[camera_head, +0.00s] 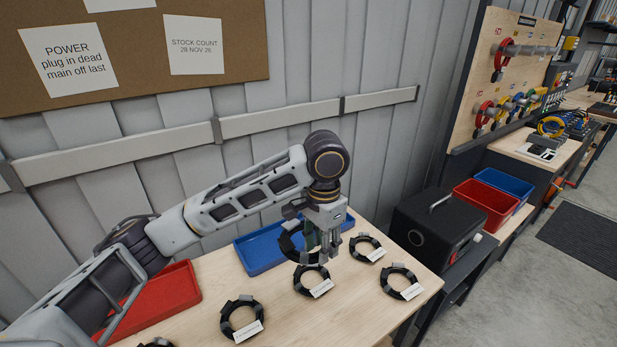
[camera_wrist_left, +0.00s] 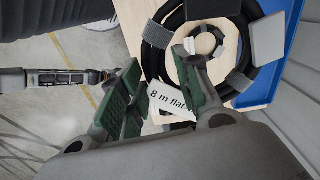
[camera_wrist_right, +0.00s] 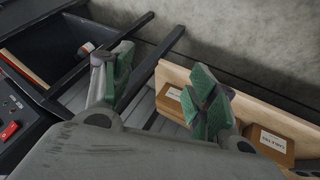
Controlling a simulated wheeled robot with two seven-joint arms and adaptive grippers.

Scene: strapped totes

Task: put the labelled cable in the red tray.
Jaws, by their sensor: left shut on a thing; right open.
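My left gripper (camera_head: 327,250) is shut on a black cable coil (camera_head: 287,243). In the left wrist view the held coil (camera_wrist_left: 152,55) has grey wraps, and its white label (camera_wrist_left: 170,101), reading "8 m flat" with the rest hidden, lies by the fingers. The coil is raised above the table; another, smaller-looking coil shows through its ring. The red tray (camera_head: 172,289) lies on the table to the left, partly behind my left forearm, and looks empty where visible. My right gripper (camera_wrist_right: 160,85) is open and empty in the right wrist view, away from the table.
Several other black coils with white tags lie on the table, such as one (camera_head: 311,281) below the gripper and one (camera_head: 401,283) at right. A blue tray (camera_head: 262,262) lies behind the held coil. A black box (camera_head: 432,230) stands right; red (camera_head: 487,203) and blue bins lie beyond.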

